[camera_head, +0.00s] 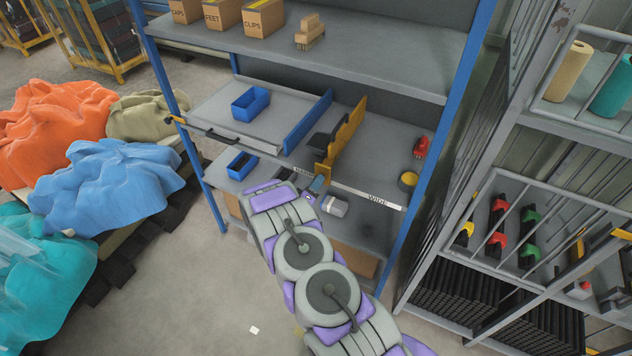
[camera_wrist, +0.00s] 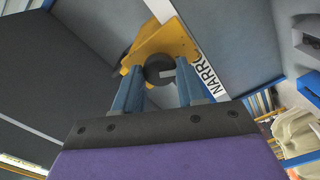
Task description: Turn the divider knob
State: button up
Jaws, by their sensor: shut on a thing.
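The yellow divider (camera_head: 350,125) stands upright across the middle shelf of the blue-framed rack, with a dark part beside it. Its near end reaches the shelf's front edge, at a white label strip (camera_head: 365,195) reading "WIDE" on the right. In the wrist view the yellow end of the divider (camera_wrist: 172,40) carries a round black knob (camera_wrist: 160,68) with a light mark on its face. My gripper (camera_wrist: 158,82) has its two blue fingers on either side of the knob, shut on it. In the head view my gripper (camera_head: 318,184) meets the divider's front end, and the knob cannot be made out.
A blue bin (camera_head: 250,103) sits in a tray left of a blue panel (camera_head: 307,122); another blue bin (camera_head: 242,165) is below. A red item (camera_head: 421,146) and a yellow-rimmed cup (camera_head: 408,180) stand right of the divider. A barred rack (camera_head: 520,220) is at right.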

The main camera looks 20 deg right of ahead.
jog(key=n, duration=0.3)
jog(key=n+p, duration=0.1)
jog(key=n, duration=0.2)
jog(key=n+p, duration=0.1)
jog(key=n, duration=0.2)
jog(key=shift+a+f, duration=0.15)
jog(key=shift+f, duration=0.15)
jog(key=n, duration=0.4)
jog(key=shift+s+f+n, duration=0.1)
jog(key=shift+f+n, duration=0.05)
jog(key=shift+n, duration=0.25)
jog(key=shift+n+p, duration=0.35)
jog(key=shift+n, duration=1.95)
jog(key=o, duration=1)
jog(key=shift+o, duration=0.2)
